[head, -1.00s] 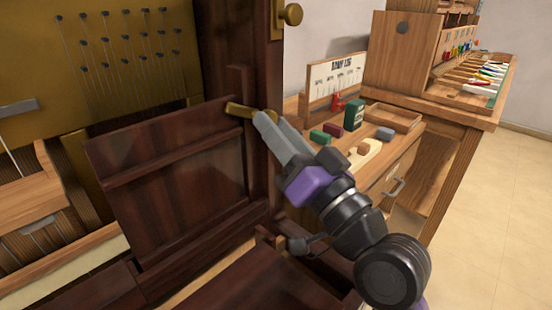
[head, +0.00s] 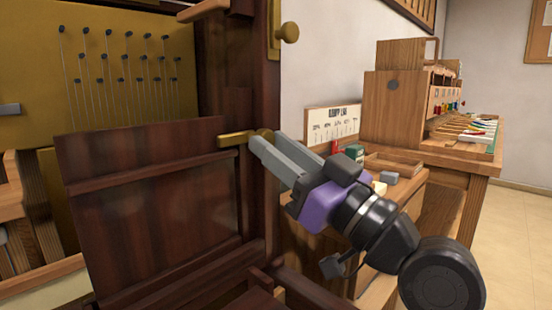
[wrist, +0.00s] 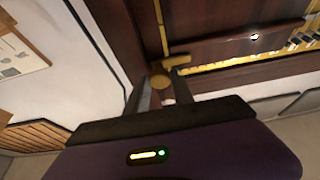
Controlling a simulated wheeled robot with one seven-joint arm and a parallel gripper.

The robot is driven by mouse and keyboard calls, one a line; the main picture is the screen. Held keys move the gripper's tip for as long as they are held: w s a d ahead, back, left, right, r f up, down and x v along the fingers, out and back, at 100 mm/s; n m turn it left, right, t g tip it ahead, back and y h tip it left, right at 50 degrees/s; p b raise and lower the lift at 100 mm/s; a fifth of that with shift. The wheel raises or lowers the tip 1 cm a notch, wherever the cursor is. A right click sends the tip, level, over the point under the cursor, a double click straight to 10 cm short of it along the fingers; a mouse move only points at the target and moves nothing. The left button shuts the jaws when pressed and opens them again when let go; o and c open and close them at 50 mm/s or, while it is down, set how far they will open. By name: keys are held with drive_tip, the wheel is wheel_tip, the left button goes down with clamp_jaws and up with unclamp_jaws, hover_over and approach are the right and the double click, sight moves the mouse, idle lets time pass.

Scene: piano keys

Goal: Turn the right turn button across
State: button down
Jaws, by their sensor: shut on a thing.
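The right turn button (head: 234,139) is a small brass bar on the dark right post (head: 250,95). My gripper (head: 262,141) is shut on the button's right end, reaching in from the lower right. In the wrist view the brass button (wrist: 176,60) shows just beyond and between the fingertips (wrist: 161,86). The fingers hide part of its right end in the head view.
A wooden bench (head: 450,153) with a keyed box (head: 392,100) and small blocks stands to the right. Pins and strings on a brass plate (head: 75,110) lie behind the panel. Floor is clear at far right.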

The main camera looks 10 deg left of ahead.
idle(0.3)
drive_tip(key=c, duration=1.1)
unclamp_jaws()
drive_tip(key=p+v, duration=0.1)
drive_tip(key=v, duration=0.6)
drive_tip(key=shift+s+d, duration=0.2)
drive_tip(key=shift+d, duration=0.05)
drive_tip(key=shift+f, duration=0.1)
